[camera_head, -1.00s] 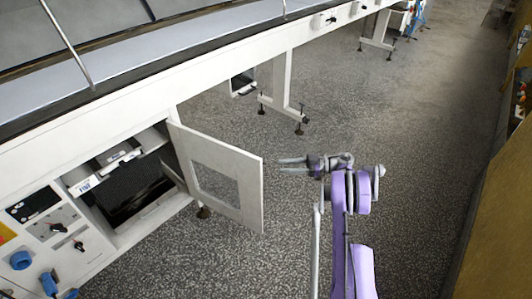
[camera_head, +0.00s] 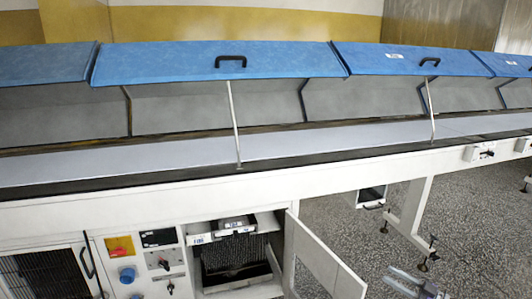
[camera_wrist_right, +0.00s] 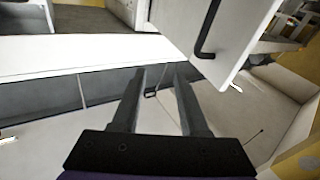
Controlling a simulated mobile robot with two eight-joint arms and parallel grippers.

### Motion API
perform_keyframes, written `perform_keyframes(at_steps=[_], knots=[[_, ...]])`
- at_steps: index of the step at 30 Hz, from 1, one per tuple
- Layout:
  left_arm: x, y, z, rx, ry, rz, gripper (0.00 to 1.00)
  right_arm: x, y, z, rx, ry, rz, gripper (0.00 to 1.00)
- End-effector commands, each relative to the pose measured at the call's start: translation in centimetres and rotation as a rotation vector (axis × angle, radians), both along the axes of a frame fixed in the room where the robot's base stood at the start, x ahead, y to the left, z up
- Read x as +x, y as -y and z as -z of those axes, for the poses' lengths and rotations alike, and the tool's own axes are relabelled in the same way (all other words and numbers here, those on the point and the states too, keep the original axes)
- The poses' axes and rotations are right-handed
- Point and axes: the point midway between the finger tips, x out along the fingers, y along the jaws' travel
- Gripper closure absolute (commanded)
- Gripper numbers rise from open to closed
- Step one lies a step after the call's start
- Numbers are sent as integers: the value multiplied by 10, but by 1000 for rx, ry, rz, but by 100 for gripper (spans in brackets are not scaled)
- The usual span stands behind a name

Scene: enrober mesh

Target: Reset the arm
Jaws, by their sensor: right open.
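My right gripper (camera_head: 408,280) shows only in part at the bottom right of the head view, to the right of an open cabinet door. In the right wrist view my right gripper (camera_wrist_right: 160,75) is open, with its two dark fingers apart and nothing between them. The rest of the right arm is below the head picture's edge. My left gripper is in neither view.
A long white machine with raised blue lids (camera_head: 215,64) crosses the head view. Its cabinet door (camera_head: 322,262) stands open beside a dark compartment. A white panel with a black handle (camera_wrist_right: 208,28) shows in the wrist view.

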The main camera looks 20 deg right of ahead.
Motion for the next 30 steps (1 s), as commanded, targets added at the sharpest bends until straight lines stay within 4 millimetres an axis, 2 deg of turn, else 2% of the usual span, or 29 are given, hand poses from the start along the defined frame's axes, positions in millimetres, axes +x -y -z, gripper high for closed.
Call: perform_keyframes(at_steps=[1, 3, 7, 10, 14, 18, 20, 23, 26, 30], knots=[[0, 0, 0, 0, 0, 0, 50, 20, -11, -22, -1, 33, 45, 56], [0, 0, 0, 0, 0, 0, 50, 46, -23, -52, -2, 80, 128, 56], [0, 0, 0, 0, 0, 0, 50, 87, -51, -108, 6, 139, 311, 56], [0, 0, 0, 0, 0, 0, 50, 106, -75, -142, 18, 141, 459, 56], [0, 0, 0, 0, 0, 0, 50, 111, -108, -167, 36, 80, 637, 56], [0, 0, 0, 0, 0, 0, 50, 95, -149, -168, 49, -63, 790, 56], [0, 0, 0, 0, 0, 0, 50, 82, -169, -161, 48, -146, 838, 56], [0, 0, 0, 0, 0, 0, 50, 51, -205, -141, 39, -312, 889, 56], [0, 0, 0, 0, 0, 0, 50, 9, -245, -112, 12, -500, 901, 56], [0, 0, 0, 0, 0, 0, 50, -62, -306, -64, -47, -778, 844, 56]])
